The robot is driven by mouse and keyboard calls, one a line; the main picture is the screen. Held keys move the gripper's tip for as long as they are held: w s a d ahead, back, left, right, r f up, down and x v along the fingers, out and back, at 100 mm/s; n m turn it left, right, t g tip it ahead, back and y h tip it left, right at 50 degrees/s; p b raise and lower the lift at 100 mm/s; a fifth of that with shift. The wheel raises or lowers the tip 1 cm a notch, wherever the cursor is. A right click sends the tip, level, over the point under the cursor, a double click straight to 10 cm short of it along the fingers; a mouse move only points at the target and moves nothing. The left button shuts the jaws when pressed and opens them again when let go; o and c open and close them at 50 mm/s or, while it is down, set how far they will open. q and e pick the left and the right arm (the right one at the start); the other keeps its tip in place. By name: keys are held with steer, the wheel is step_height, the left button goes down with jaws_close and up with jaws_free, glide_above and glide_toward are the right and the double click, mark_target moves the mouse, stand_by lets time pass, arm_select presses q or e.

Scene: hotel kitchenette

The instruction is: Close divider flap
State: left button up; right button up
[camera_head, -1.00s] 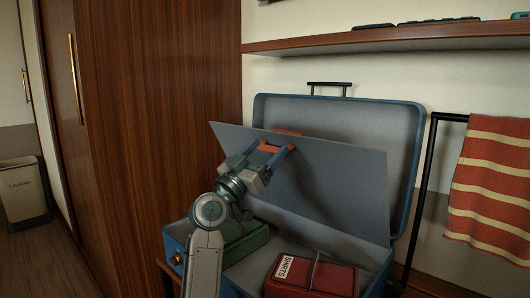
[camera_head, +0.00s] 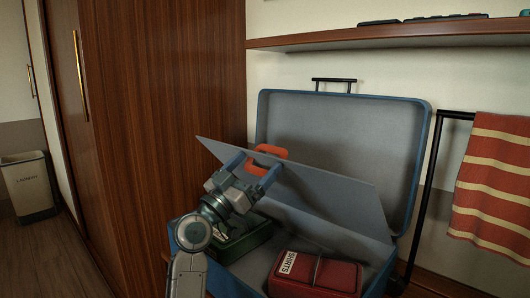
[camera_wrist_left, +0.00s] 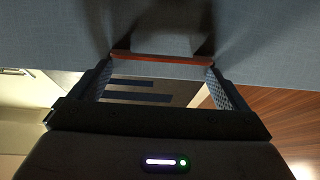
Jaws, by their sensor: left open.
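The grey divider flap (camera_head: 335,190) stands tilted inside the open blue suitcase (camera_head: 426,150), leaning forward over the packed contents. An orange-red pull tab (camera_head: 268,151) sits at its upper edge. My left gripper (camera_head: 259,164) is open, its blue-grey fingers spread to either side of the tab, close to the flap. In the left wrist view the flap's grey face (camera_wrist_left: 40,35) fills the top, with the orange-red strip (camera_wrist_left: 160,57) between the fingertips. Whether the fingers touch the flap is unclear. My right gripper is out of view.
A red case labelled SHIRTS (camera_head: 315,275) and a green case (camera_head: 245,243) lie in the suitcase. A wooden cabinet (camera_head: 160,120) stands at left. A shelf (camera_head: 400,37) runs above, and a striped towel (camera_head: 490,190) hangs on a black rail at right.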

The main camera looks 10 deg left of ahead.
arm_select(q)
steer(key=v, duration=0.4)
steer(key=shift+s+a+f, duration=0.2)
steer(key=shift+f, duration=0.1)
